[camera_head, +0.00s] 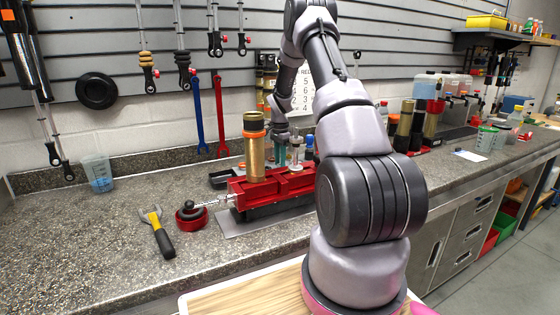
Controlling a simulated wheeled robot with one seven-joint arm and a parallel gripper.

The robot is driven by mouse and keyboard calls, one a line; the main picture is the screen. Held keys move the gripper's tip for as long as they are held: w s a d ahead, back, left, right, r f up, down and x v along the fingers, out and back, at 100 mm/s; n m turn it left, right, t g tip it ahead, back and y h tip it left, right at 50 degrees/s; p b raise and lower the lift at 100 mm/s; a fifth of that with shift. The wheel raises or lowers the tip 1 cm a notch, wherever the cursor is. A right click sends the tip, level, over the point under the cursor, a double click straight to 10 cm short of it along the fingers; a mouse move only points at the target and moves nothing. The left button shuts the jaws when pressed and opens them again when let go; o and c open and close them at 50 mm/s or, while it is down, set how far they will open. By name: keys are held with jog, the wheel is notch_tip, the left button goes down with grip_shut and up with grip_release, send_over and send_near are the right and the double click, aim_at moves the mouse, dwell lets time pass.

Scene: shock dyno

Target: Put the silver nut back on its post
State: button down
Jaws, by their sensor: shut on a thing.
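My gripper (281,147) is small and far off in the head view, low over the back of the red fixture (290,184). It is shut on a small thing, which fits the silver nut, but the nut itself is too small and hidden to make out. Upright posts stand on the fixture beside the gripper, one with a pale silver stem (296,158) just to its right and one with a blue top (309,143). I cannot tell which post is the nut's, nor whether the nut touches it.
A gold shock body (254,150) stands upright at the fixture's left end, close to my gripper. A wrench (158,232) and a red-and-black round part (191,215) lie on the counter (90,245) to the left. Bottles and cylinders crowd the right. The front-left counter is clear.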

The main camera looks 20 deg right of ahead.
jog(key=c, duration=0.5)
grip_release()
jog(key=shift+c, duration=0.2)
notch_tip(320, 180, up, 11)
jog(key=shift+f, duration=0.1)
